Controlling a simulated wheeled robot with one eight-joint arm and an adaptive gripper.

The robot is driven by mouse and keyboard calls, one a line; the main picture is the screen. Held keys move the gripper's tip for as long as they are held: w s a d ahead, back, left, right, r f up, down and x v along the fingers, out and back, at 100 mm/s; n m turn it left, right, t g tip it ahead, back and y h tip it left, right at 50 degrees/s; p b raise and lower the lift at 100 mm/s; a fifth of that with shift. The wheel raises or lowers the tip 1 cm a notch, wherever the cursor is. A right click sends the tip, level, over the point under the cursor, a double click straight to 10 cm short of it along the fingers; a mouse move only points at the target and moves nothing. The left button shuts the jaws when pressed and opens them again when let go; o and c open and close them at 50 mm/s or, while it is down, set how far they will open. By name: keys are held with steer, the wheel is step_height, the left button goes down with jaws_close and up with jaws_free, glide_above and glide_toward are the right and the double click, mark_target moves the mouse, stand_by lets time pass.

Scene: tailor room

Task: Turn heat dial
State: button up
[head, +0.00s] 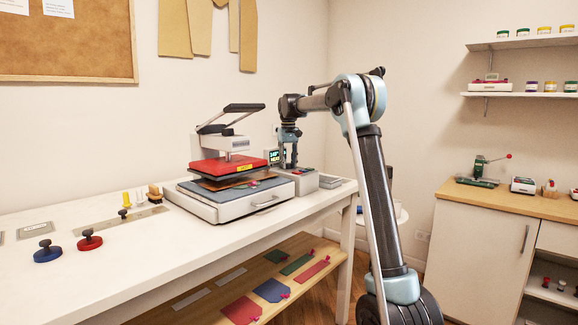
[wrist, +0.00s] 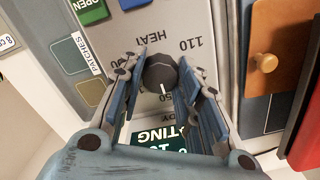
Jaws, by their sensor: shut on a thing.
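The heat dial (wrist: 160,73) is a dark round knob with a white pointer mark, on a grey panel printed with HEAT and numbers such as 110. The pointer is toward the bottom of the wrist view. My gripper (wrist: 163,62) is shut on the dial, one finger on each side. In the head view, my gripper (head: 288,163) points down over the grey control box (head: 306,182), and the dial is hidden there. A lit display (wrist: 160,138) shows part of a word ending in ATING, partly covered by my gripper. The heat press (head: 222,166) stands open left of the control box.
A green button (wrist: 92,10) sits near the dial. A brown piece with a wooden knob (wrist: 263,62) and a red platen (wrist: 307,125) are close on the right. Stamps (head: 88,240) stand on the white table (head: 130,262), whose front left is mostly clear.

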stand_by(0.4)
steer(key=o, duration=1.1)
steer(key=shift+c, duration=0.2)
steer(key=shift+r, duration=0.1)
step_height(320, 180, up, 12)
steer(key=shift+d, duration=0.1)
